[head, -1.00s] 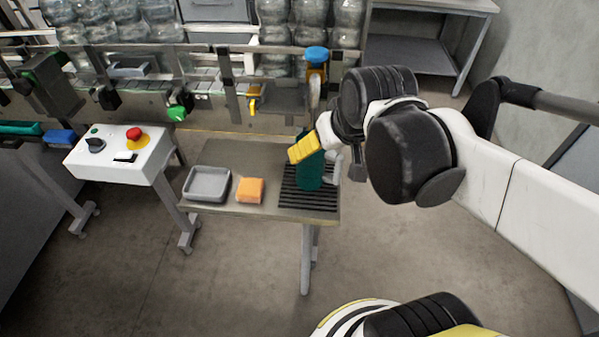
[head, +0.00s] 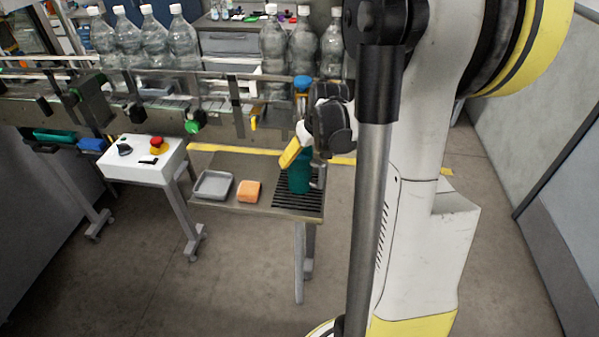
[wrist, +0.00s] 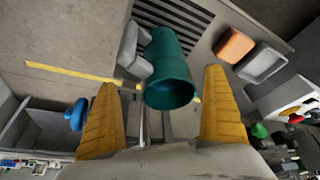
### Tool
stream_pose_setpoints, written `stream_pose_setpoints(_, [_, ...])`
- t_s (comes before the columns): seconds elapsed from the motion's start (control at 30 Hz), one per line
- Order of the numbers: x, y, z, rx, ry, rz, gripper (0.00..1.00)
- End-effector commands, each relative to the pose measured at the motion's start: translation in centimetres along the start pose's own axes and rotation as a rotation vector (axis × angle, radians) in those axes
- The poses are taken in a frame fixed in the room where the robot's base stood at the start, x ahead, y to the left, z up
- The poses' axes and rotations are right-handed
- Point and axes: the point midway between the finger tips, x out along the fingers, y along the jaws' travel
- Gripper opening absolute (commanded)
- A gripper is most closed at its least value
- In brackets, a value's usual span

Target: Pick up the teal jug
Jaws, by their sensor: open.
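The teal jug (head: 299,178) stands upright on the black slatted rack at the right end of the small table. In the wrist view the jug (wrist: 168,70) shows its open rim between and just beyond my two yellow fingers. My gripper (head: 291,152) is open beside the top of the jug in the head view, and its yellow fingers (wrist: 163,118) are apart with no visible contact on the jug. A grey piece (wrist: 135,52) lies along the jug's side in the wrist view; I cannot tell if it is the handle. My arm hides part of the jug's right side.
A grey tray (head: 213,186) and an orange block (head: 248,191) lie on the table left of the rack (head: 297,203). A white control box (head: 145,160) with a red button stands further left. Behind runs a conveyor with clear bottles (head: 303,45) and a blue knob (head: 302,82).

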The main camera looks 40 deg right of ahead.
Motion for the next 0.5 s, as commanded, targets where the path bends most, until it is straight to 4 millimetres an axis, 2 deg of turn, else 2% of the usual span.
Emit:
stream_pose_setpoints(0.3, [4.4,-0.8,0.1,-0.001,0.001,0.0,0.99])
stream_pose_setpoints(0.5, [5.4,-0.8,0.1,0.0,0.001,0.0,0.99])
